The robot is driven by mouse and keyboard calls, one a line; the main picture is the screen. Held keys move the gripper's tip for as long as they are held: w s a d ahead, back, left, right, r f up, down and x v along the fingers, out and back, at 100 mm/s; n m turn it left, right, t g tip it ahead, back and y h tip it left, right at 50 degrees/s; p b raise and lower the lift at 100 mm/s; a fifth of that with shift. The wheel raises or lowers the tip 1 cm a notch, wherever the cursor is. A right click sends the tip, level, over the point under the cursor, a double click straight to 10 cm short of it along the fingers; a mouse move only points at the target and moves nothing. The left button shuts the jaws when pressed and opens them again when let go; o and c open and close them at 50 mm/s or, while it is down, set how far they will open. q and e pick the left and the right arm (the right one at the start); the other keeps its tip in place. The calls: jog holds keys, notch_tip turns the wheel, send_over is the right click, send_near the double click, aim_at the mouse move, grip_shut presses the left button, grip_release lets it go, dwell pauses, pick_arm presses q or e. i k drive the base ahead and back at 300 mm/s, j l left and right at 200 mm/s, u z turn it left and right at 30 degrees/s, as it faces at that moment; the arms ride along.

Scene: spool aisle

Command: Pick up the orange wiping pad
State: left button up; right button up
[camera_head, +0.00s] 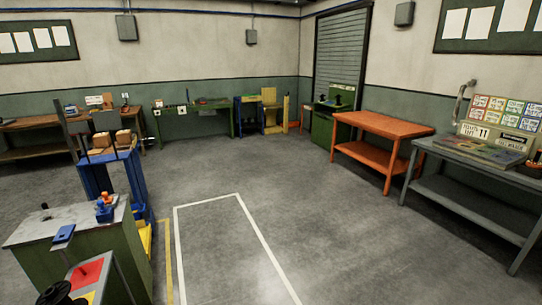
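I cannot make out an orange wiping pad for certain. A small orange and blue object (105,207) stands on the grey top of the green cabinet (32,232) at the left; it is too small to identify. A flat blue item (63,234) lies near that cabinet's front edge. The orange table (385,124) at the right has a bare top. Neither of my grippers shows in the head view, so what they hold is hidden.
A blue rack (95,180) with brown boxes stands behind the cabinet. A grey table (450,155) with a sign board (500,115) is at the right. Green benches (195,107) line the back wall. The middle floor (290,200) with a white marked outline is clear.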

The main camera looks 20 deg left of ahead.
aim_at(107, 201)
jog(key=i+j+u, duration=0.2)
jog(key=i+u, duration=0.15)
jog(key=i, duration=0.2)
jog(key=i+u, duration=0.3)
jog(key=i, duration=0.2)
jog(key=i+u, duration=0.35)
jog(key=i, duration=0.2)
jog(key=i+l+u, duration=0.3)
jog(key=i, duration=0.25)
jog(key=i+l+u, duration=0.35)
jog(key=i, duration=0.15)
